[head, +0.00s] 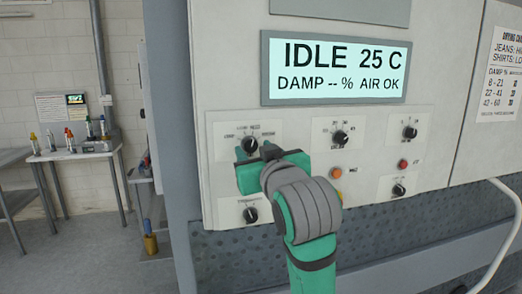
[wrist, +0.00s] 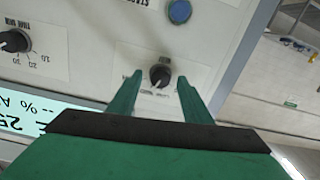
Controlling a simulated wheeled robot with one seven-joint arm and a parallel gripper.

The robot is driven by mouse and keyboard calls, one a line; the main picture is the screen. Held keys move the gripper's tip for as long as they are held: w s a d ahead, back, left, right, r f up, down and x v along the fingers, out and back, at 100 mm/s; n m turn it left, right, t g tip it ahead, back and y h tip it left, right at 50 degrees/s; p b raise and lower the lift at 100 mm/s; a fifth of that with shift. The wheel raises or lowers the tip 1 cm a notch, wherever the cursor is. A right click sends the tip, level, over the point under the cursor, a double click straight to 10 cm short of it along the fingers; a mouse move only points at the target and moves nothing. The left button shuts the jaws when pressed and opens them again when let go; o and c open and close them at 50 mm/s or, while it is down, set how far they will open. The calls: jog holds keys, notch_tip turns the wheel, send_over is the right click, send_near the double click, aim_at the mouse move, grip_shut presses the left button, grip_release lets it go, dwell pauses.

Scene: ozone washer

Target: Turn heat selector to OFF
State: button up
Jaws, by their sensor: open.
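A white control panel (head: 300,185) carries several black knobs. The upper-left knob (head: 250,144) sits on a plate with small printed positions; the lettering is too small to read surely, so I cannot confirm it is the heat selector. My gripper (head: 254,152) is open in front of this knob and hides part of its plate. In the wrist view, a black knob (wrist: 160,75) with a white pointer mark shows between the two green fingertips of my gripper (wrist: 160,82). There is a gap on each side; the fingers do not appear to touch it.
The display (head: 334,70) above reads IDLE 25 C, DAMP -- %, AIR OK. Another knob (head: 340,137), an orange button (head: 335,173) and a red button (head: 403,164) are to the right. A blue button (wrist: 179,11) shows in the wrist view. A table (head: 72,153) stands far left.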

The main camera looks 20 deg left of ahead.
jog(key=shift+x, duration=0.95)
